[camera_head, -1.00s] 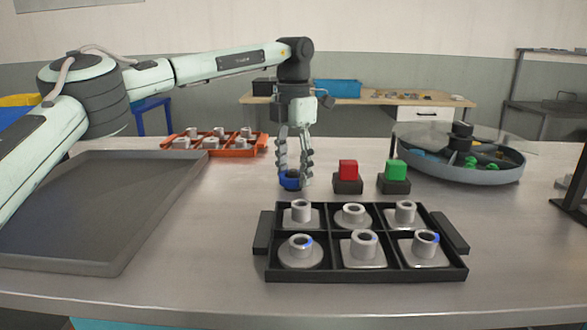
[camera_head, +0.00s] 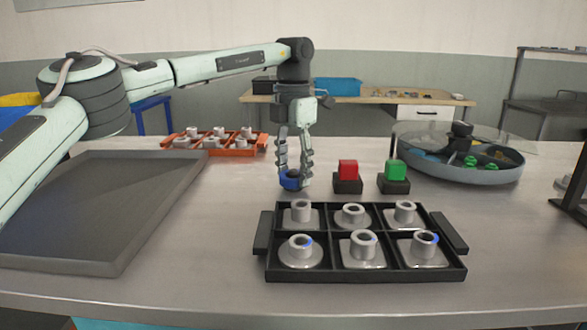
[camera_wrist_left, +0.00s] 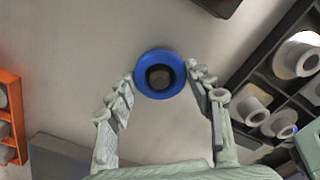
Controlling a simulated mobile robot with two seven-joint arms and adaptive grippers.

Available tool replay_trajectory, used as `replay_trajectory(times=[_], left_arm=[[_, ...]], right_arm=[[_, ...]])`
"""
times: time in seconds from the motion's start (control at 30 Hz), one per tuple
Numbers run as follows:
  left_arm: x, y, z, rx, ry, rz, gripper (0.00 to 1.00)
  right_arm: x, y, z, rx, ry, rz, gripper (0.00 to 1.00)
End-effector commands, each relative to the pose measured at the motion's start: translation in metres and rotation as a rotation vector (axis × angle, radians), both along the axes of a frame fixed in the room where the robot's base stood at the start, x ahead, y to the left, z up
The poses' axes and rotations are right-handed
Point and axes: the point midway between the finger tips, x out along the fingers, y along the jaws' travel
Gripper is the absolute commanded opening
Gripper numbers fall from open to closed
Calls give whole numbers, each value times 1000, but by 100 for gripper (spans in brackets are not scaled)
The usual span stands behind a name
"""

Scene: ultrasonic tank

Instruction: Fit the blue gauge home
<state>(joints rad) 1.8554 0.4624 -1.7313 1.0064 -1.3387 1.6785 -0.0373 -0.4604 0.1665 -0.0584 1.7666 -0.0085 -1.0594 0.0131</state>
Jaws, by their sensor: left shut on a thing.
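The blue gauge (camera_head: 290,182) is a small round blue piece, low over the steel table or on it; I cannot tell which. In the left wrist view it is a blue ring (camera_wrist_left: 143,85) with a dark round centre, between the two fingertips. My left gripper (camera_head: 294,178) points down and is shut on it, a finger on each side hiding part of it. A black tray (camera_head: 366,274) stands in front and to the right, with grey flanged collars (camera_head: 365,247) in its compartments. Some collars have blue on their rims. My right gripper is not in view.
A red block (camera_head: 348,168) and a green block (camera_head: 396,169) sit on dark bases right of the gripper. A round tank (camera_head: 480,176) with a clear lid stands back right. An orange tray (camera_head: 237,151) is back left, a grey tray (camera_head: 95,262) at left.

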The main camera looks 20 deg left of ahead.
Motion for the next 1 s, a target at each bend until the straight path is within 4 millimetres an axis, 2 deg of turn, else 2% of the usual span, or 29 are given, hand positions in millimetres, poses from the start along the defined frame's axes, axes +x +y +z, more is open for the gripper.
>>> replay_trajectory(times=[0.07, 0.1, 0.3, 0.67, 0.77, 1.0], left_arm=[[0, 0, -1, 0, 2, 0, 13], [0, 0, -1, 0, 2, 0, 53], [0, 0, -1, 0, 2, 0, 76], [0, 0, 4, 1, 1, 0, 76], [1, 0, 16, 0, -1, 1, 76], [0, -1, 67, 0, -2, 2, 76]], right_arm=[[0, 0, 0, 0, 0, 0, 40], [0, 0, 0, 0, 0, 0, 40], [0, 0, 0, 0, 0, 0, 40], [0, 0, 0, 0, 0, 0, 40], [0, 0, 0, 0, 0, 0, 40], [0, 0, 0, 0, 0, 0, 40]])
